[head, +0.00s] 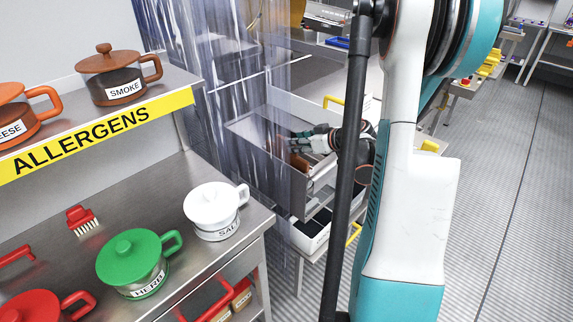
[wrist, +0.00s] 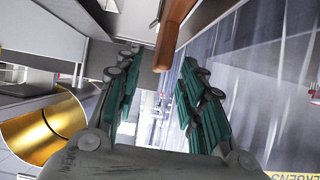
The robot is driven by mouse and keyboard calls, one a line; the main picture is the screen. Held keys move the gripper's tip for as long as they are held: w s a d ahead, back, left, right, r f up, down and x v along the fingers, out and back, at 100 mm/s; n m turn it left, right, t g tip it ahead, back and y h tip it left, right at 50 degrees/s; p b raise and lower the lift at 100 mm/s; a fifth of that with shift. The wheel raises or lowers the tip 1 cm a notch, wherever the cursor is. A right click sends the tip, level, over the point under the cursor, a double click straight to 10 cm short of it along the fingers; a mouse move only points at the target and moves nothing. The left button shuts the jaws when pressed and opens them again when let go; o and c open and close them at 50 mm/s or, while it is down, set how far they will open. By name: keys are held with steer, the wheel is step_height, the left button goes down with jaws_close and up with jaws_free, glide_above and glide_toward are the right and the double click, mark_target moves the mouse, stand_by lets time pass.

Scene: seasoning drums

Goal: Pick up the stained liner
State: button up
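No piece in view can be told for sure as the stained liner. A brown piece (head: 297,161) shows beside my gripper (head: 290,141), inside the upper part of a grey metal bin (head: 318,184). My gripper points left in the head view, over the bin, partly behind clear curtain strips. In the wrist view a brown bar (wrist: 174,38) lies just beyond the fingertips, near the right one. The bin's inside is mostly hidden.
A clear strip curtain (head: 205,60) hangs left of the bin. A steel counter holds a white salt pot (head: 213,208), a green herb pot (head: 130,258) and a red brush (head: 82,219). A gold cylinder (wrist: 48,130) is left in the wrist view. The right floor (head: 515,190) is clear.

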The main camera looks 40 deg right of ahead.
mark_target(276, 144)
steer(key=b+x, duration=0.1)
steer(key=x, duration=0.2)
steer(key=b+x, duration=0.1)
steer(key=x, duration=0.2)
steer(key=shift+s+a+f, duration=0.15)
steer(key=shift+f, duration=0.1)
steer(key=shift+w+f+b, duration=0.1)
steer(key=shift+w+b, duration=0.2)
steer(key=shift+w, duration=0.1)
jaws_close()
